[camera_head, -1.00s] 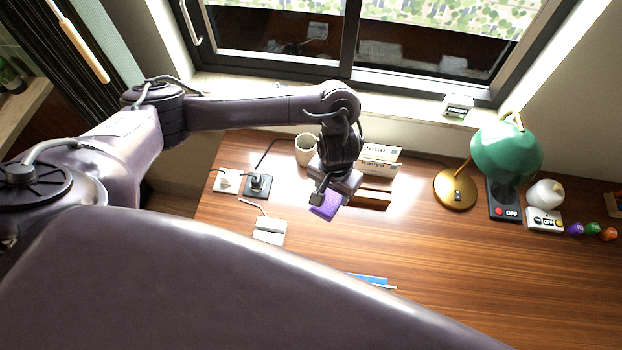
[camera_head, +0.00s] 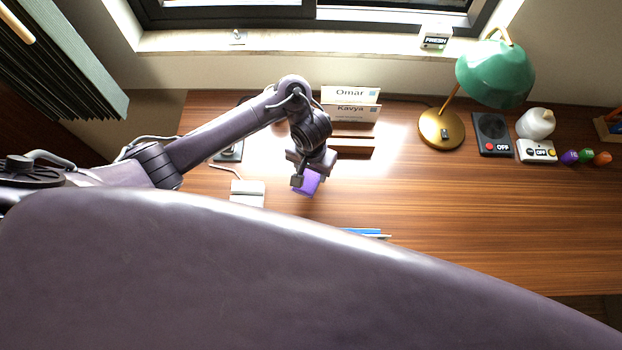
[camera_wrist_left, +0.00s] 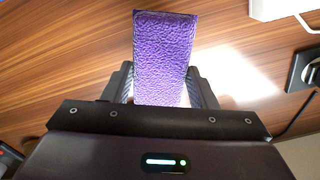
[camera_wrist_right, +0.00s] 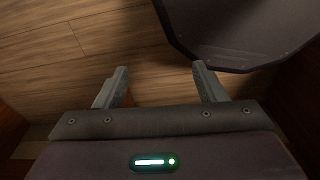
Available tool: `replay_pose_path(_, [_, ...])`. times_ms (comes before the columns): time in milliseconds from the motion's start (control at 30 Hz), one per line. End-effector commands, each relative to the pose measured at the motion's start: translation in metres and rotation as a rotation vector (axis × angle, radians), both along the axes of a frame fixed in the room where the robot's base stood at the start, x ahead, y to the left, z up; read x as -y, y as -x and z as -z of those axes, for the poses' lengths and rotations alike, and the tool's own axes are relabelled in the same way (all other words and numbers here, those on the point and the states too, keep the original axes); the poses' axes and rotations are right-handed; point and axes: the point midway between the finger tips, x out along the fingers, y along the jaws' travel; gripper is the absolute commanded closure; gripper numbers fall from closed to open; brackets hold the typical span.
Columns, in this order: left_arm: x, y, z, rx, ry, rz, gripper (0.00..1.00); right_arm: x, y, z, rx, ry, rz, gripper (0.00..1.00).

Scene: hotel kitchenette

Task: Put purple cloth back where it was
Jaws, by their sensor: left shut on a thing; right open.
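The purple cloth (camera_head: 308,183) is a small textured piece held by my left gripper (camera_head: 304,176) over the desk. In the left wrist view the cloth (camera_wrist_left: 165,58) stands between the two fingers (camera_wrist_left: 163,88), which are shut on it. Whether its lower edge touches the desk I cannot tell. My right gripper (camera_wrist_right: 160,86) is open and empty in the right wrist view, above a wood-plank floor. It does not show in the head view.
The wooden desk (camera_head: 440,210) has free room at its middle and right. Behind the left gripper are the Omar and Kavya name cards (camera_head: 350,95). A green lamp (camera_head: 495,75), a black OFF switch (camera_head: 492,133), a white dispenser (camera_head: 536,124) and small coloured objects (camera_head: 586,157) stand right. A blue item (camera_head: 365,232) lies in front.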

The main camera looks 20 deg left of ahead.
Motion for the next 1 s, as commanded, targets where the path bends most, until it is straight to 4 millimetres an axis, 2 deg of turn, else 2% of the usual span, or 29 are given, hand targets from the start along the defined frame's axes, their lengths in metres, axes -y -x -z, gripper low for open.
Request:
replay_pose_path(300, [0.0,0.001,0.043,-0.002,0.0,-0.002,0.66,0.004,0.0,0.033,0.001,0.005,-0.002,0.36])
replay_pose_path(700, [0.0,0.0,0.045,-0.001,0.0,0.0,0.66,0.01,0.0,0.031,0.001,0.012,0.0,0.36])
replay_pose_path(733, [0.0,0.0,0.045,-0.001,0.0,0.0,0.47,0.01,0.0,0.031,0.001,0.012,0.0,0.36])
replay_pose_path(800, [0.0,0.0,0.045,0.0,0.0,0.0,0.38,0.01,0.0,0.031,0.001,0.012,0.0,0.36])
replay_pose_path(900, [0.0,0.0,0.045,-0.001,0.0,0.0,0.26,0.01,0.0,0.031,0.001,0.012,0.0,0.36])
replay_pose_path(1000, [0.0,0.0,0.045,0.0,0.0,0.0,0.26,0.01,0.0,0.031,0.0,0.012,0.0,0.36])
